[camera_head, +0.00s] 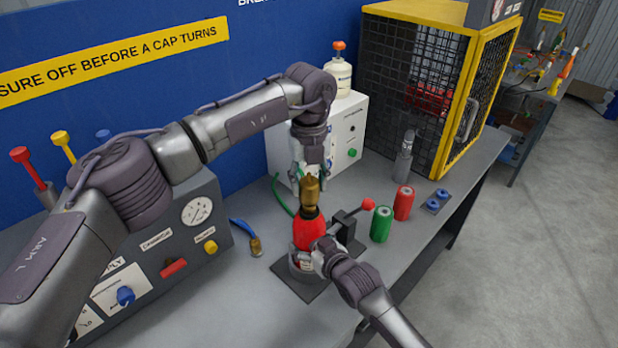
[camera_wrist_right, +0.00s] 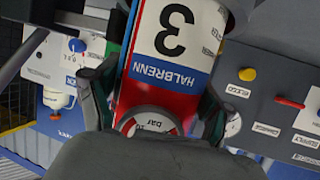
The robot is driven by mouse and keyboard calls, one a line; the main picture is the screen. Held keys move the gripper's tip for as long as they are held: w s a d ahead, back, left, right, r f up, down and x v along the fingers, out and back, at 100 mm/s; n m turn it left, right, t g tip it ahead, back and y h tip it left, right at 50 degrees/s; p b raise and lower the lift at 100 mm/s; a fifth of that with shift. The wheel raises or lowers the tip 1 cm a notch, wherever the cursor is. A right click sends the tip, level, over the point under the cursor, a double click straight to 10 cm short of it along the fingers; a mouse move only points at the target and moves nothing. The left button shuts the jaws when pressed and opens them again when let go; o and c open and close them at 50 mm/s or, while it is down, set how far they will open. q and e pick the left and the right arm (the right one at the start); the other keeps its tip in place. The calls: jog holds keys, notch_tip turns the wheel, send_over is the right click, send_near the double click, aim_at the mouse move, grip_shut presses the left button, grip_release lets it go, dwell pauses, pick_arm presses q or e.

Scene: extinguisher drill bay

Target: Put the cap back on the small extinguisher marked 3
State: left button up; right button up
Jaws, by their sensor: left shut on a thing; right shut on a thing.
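The small red extinguisher (camera_head: 308,232) stands upright in a stand (camera_head: 303,287) on the bench. In the right wrist view its label shows an upside-down 3 (camera_wrist_right: 171,35), with a gauge (camera_wrist_right: 150,123) beside it. My right gripper (camera_head: 319,257) is shut on the extinguisher's body; its fingers lie on both sides in the wrist view (camera_wrist_right: 158,100). A brass cap (camera_head: 311,188) is at the top of the extinguisher, above its dark neck. My left gripper (camera_head: 311,175) points down and is shut on the cap's top. I cannot tell whether the cap's thread is engaged.
A black clamp with a red knob (camera_head: 368,204) is right of the extinguisher. A green cylinder (camera_head: 381,224), a red cylinder (camera_head: 404,203) and a grey one (camera_head: 403,160) stand farther right. A control panel (camera_head: 160,250) is at left, a white box (camera_head: 350,140) and mesh cage (camera_head: 415,90) behind.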

dwell(0.3)
pick_arm(q)
jog(key=shift+f, duration=0.85)
jog(key=shift+f, duration=0.55)
